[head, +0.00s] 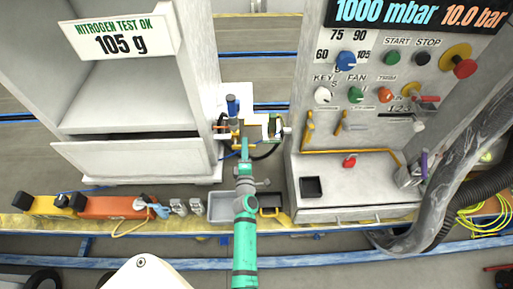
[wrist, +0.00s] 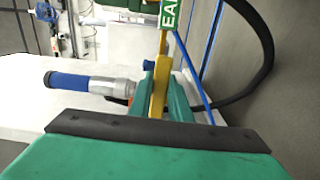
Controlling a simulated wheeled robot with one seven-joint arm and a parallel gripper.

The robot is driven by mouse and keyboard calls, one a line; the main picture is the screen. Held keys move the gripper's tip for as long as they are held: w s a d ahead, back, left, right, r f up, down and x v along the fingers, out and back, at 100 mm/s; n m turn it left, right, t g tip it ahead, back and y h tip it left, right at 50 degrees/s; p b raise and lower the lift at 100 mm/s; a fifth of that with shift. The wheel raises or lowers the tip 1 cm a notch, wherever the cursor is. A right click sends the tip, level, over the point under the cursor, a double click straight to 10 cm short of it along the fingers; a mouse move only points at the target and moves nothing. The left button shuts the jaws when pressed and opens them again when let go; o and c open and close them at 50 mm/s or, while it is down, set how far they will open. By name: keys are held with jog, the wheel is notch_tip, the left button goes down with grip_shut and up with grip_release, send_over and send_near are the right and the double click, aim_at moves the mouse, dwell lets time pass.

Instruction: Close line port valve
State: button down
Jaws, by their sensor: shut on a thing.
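My gripper (wrist: 160,88) is shut on a yellow lever (wrist: 159,98) in the wrist view, one teal finger on each side of it. The lever is probably the handle of the line port valve; its lower end is hidden behind the gripper body. A green label with white letters starting "EA" (wrist: 169,14) is at its top. In the head view my gripper (head: 243,148) reaches into the gap between the two cabinets, at the yellow and blue fittings there. The lever itself is too small to tell apart in that view.
A blue-handled metal coupling (wrist: 72,81) lies left of my fingers; it also shows in the head view (head: 232,105). A black hose (wrist: 263,55) curves at the right. The white cabinet (head: 130,160) and control panel cabinet (head: 360,190) flank the narrow gap. A grey tray (head: 221,219) is below.

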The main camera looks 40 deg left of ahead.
jog(key=shift+r, duration=0.2)
dwell(0.4)
jog(key=c, duration=1.6)
grip_release()
jog(key=shift+c, duration=0.2)
jog(key=shift+s+f, duration=0.1)
jog(key=v, duration=1)
jog(key=shift+s+d, duration=0.2)
jog(key=shift+d, duration=0.05)
